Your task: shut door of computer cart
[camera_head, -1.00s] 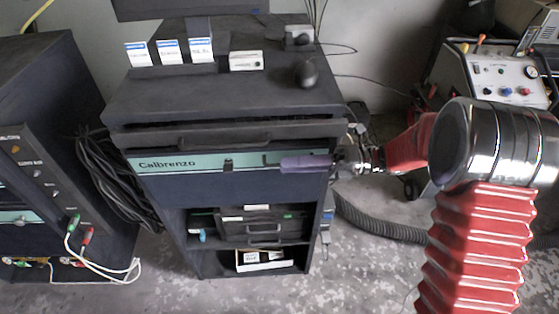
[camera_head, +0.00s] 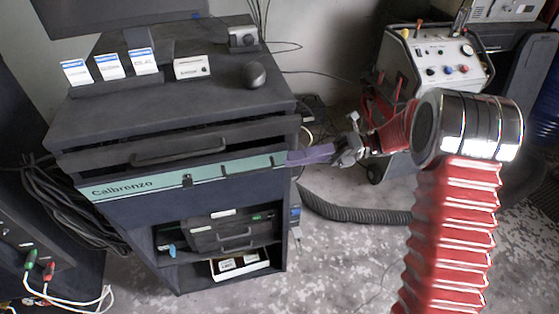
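The computer cart (camera_head: 60,140) is a dark cabinet at the left centre, with a teal "Calbrenzo" strip (camera_head: 150,179) across its front. A dark front panel (camera_head: 180,205) lies under the strip. Below it, the lower compartment is open, with a dark device (camera_head: 228,235) and a white box (camera_head: 240,265) visible inside. My gripper (camera_head: 305,155) has purple fingers pointing left. They lie at the strip's right end in the picture. Whether they touch it is unclear, and so is any gap between them.
A monitor (camera_head: 110,12), small white boxes and a mouse (camera_head: 254,75) are on the cart top. A drawer handle (camera_head: 180,151) sits above the strip. A grey machine (camera_head: 440,58) stands behind my arm. A hose (camera_head: 350,212) lies on the floor. Floor right of the cart is partly clear.

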